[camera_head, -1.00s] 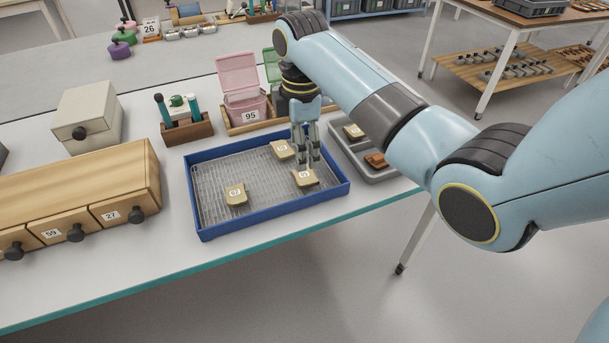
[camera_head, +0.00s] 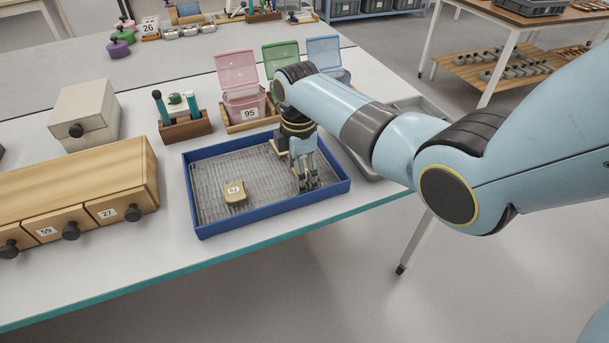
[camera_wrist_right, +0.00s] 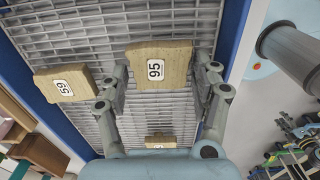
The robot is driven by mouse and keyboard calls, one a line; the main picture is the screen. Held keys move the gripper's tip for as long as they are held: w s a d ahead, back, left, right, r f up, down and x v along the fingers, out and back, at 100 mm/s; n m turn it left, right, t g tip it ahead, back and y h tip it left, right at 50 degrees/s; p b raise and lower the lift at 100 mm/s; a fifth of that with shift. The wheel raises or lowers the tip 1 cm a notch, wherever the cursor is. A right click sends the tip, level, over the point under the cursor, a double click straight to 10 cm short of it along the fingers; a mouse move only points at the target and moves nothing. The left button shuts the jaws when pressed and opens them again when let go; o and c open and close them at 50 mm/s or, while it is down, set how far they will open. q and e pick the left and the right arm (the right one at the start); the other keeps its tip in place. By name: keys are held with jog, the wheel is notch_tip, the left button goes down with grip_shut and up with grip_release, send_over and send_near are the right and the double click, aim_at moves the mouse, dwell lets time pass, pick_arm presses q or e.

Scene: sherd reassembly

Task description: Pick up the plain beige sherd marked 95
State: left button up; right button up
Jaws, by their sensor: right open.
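The plain beige sherd marked 95 (camera_wrist_right: 157,72) lies on the wire mesh of the blue-rimmed tray (camera_head: 213,232). In the right wrist view it sits between the two fingers of my right gripper (camera_head: 307,186), which is open with one finger on each side. I cannot tell whether the fingers touch it. In the head view the gripper hides this sherd. Another beige sherd, marked 59 (camera_wrist_right: 66,83), lies to its left in the wrist view. My left gripper is not in view.
A beige sherd (camera_head: 235,191) lies in the tray, left of my gripper. A third sherd (camera_wrist_right: 160,141) shows near the palm in the wrist view. Wooden drawers (camera_head: 75,190) stand left of the tray. A pink bin labelled 95 (camera_head: 245,103) stands behind it.

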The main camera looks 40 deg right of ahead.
jog(key=c, duration=1)
jog(key=shift+r, duration=0.1)
